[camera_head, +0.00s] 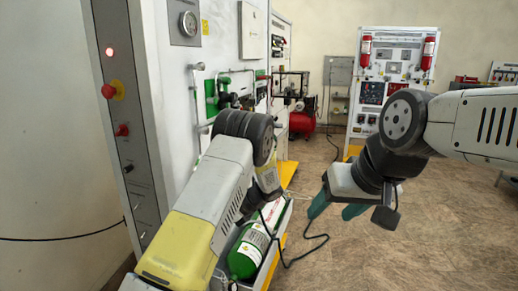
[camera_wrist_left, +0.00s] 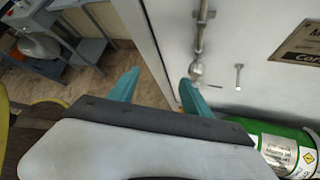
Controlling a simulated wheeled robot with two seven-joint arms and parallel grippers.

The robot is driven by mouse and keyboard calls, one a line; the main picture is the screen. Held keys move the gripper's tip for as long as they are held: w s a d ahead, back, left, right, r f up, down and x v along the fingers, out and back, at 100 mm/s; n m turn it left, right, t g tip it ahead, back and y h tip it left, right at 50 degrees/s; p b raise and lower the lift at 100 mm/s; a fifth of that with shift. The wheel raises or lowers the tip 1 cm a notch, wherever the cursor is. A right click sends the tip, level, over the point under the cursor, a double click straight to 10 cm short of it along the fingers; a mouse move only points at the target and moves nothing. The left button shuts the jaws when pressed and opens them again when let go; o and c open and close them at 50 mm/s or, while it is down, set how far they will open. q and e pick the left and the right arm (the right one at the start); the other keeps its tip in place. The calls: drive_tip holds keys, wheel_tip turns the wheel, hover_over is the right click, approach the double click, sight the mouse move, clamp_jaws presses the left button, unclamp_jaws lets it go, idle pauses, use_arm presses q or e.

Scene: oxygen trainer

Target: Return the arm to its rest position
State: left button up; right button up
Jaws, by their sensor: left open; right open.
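My left arm comes in from the lower left in the head view and hides its own gripper there. In the left wrist view my left gripper (camera_wrist_left: 158,90) shows two teal fingers, spread apart with nothing between them. They are in front of the pale panel, by a metal pipe and fitting (camera_wrist_left: 197,70). My right gripper (camera_head: 335,208) hangs in the air on the right in the head view, its teal fingers apart and empty. A green cylinder (camera_head: 248,252) with a white label lies tilted low beside my left arm; it also shows in the left wrist view (camera_wrist_left: 285,148).
A grey panel edge with a red light, a red button (camera_head: 108,91) and knobs stands close at left. A rack with two fire extinguishers (camera_head: 429,53) stands at the back. A red compressor (camera_head: 303,122) is on the floor. Open brown floor lies at lower right.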

use_arm(q)
drive_tip(key=s+r+n+t+h, duration=0.2)
drive_tip(key=s+r+n+h, duration=0.3)
drive_tip(key=s+r+n, duration=0.55)
drive_tip(key=s+r+n+t+h, duration=0.2)
drive_tip(key=s+r+n+h, duration=0.45)
drive_tip(key=r, duration=0.65)
drive_tip(key=s+r+n+t, duration=0.1)
drive_tip(key=s+r+n, duration=0.1)
drive_tip(key=s, duration=0.3)
drive_tip(key=s+d+r+n+t+h, duration=0.1)
drive_tip(key=s+r+n+t, duration=0.1)
drive_tip(key=s, duration=0.4)
drive_tip(key=shift+d+n, duration=0.25)
drive_tip(key=shift+n, duration=0.15)
